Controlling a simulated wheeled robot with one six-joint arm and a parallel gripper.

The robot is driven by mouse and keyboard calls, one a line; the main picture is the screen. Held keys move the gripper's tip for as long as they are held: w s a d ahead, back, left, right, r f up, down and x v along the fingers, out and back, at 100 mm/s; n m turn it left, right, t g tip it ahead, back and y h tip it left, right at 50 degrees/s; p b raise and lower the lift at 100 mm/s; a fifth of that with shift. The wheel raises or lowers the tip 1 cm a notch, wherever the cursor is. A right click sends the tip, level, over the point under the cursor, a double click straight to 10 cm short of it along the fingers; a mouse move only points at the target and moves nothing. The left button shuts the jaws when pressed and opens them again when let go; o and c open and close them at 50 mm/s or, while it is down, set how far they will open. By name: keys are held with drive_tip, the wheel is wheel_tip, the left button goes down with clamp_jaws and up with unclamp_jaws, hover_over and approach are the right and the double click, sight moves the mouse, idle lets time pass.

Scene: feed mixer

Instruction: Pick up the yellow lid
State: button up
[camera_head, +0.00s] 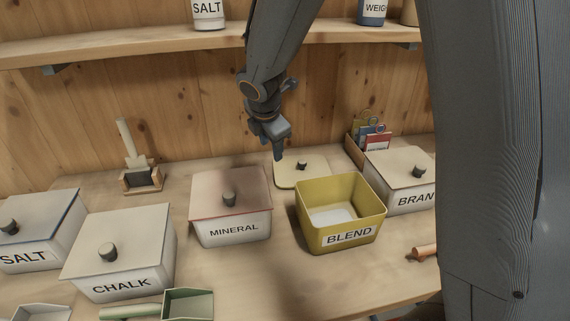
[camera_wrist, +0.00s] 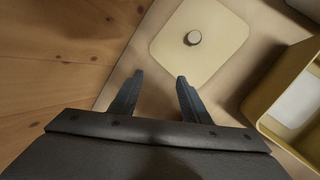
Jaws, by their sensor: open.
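The pale yellow lid (camera_head: 293,178) lies flat on the table behind the yellow BLEND box (camera_head: 310,236). Its dark round knob (camera_head: 301,166) points up. In the wrist view the lid (camera_wrist: 222,52) is beyond my fingertips, with the knob (camera_wrist: 193,38) near its middle. My gripper (camera_head: 280,153) hangs above the lid's back left part, and its fingers look apart from the lid. In the wrist view my gripper (camera_wrist: 160,76) is open with nothing between its fingers. The BLEND box also shows in the wrist view at the right (camera_wrist: 262,112), open, with pale contents.
The MINERAL box (camera_head: 231,233) stands left of the lid and the BRAN box (camera_head: 400,199) right. A card holder (camera_head: 354,153) stands behind, near the wooden wall. CHALK (camera_head: 119,285) and SALT (camera_head: 35,256) boxes are farther left. A shelf (camera_head: 150,47) runs above.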

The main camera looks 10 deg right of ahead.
sight(302, 161)
drive_tip(key=s+d+n, duration=0.2)
drive_tip(key=d+n, duration=0.5)
drive_tip(key=n, duration=0.1)
drive_tip(key=shift+n+h, duration=0.3)
drive_tip(key=shift+h, duration=0.1)
drive_tip(key=x, duration=0.2)
drive_tip(key=b+x, duration=0.1)
drive_tip(key=x, duration=0.2)
drive_tip(key=d+x, duration=0.1)
drive_tip(key=x, duration=0.1)
drive_tip(key=shift+f, duration=0.3)
drive_tip(key=shift+c, duration=0.5)
clamp_jaws()
